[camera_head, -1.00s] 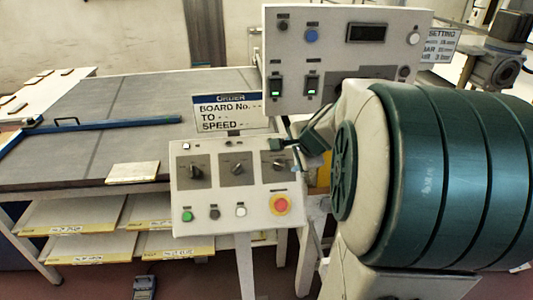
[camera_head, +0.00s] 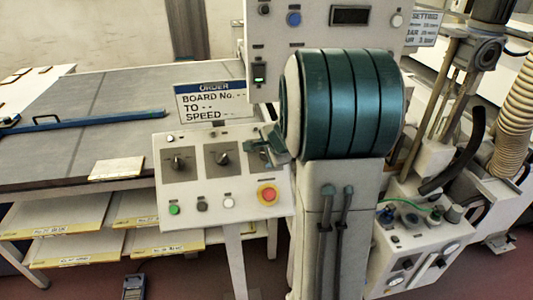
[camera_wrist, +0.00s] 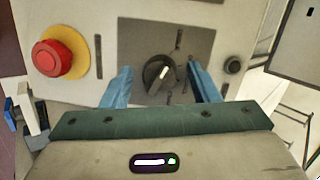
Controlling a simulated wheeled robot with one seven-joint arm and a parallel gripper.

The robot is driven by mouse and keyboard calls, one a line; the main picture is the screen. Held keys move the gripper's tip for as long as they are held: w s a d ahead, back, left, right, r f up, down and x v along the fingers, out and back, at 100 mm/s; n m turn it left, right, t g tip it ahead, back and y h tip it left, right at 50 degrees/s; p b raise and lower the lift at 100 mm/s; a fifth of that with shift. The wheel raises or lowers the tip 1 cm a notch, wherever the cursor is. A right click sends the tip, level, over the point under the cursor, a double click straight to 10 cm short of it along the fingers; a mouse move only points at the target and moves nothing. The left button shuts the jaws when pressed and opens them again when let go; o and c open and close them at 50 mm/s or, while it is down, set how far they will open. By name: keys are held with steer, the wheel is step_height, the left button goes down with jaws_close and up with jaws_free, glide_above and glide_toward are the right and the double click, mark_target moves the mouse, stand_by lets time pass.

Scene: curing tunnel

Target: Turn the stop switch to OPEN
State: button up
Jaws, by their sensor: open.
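The grey control panel (camera_head: 190,190) carries a row of black rotary switches. The left one (camera_head: 177,161) and middle one (camera_head: 222,158) show; the rightmost is hidden behind my gripper (camera_head: 262,148) in the head view. In the wrist view, a black rotary switch (camera_wrist: 158,74) with a pale pointer mark sits on a dark grey plate (camera_wrist: 190,40). My gripper (camera_wrist: 160,86) is open, its blue fingers on either side of this switch, with visible gaps. The labels are too small to read, so I cannot tell which position it points to.
A red mushroom button on a yellow ring (camera_head: 267,194) sits just below the right switch; it also shows in the wrist view (camera_wrist: 58,58), left of my fingers. Green, black and white buttons line the panel's lower edge. An upper panel (camera_head: 262,40) stands close behind my arm.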

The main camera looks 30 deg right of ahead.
steer(key=c, duration=1)
steer(key=shift+o, duration=0.2)
steer(key=shift+m, duration=0.3)
steer(key=m+b, duration=0.3)
steer(key=shift+f+t, duration=0.2)
steer(key=shift+t, duration=0.1)
steer(key=m+t+b, duration=0.1)
steer(key=m+b, duration=0.2)
steer(key=m, duration=0.2)
steer(key=shift+s+r, duration=0.1)
steer(key=shift+r, duration=0.05)
steer(key=o, duration=1)
steer(key=shift+c, duration=0.2)
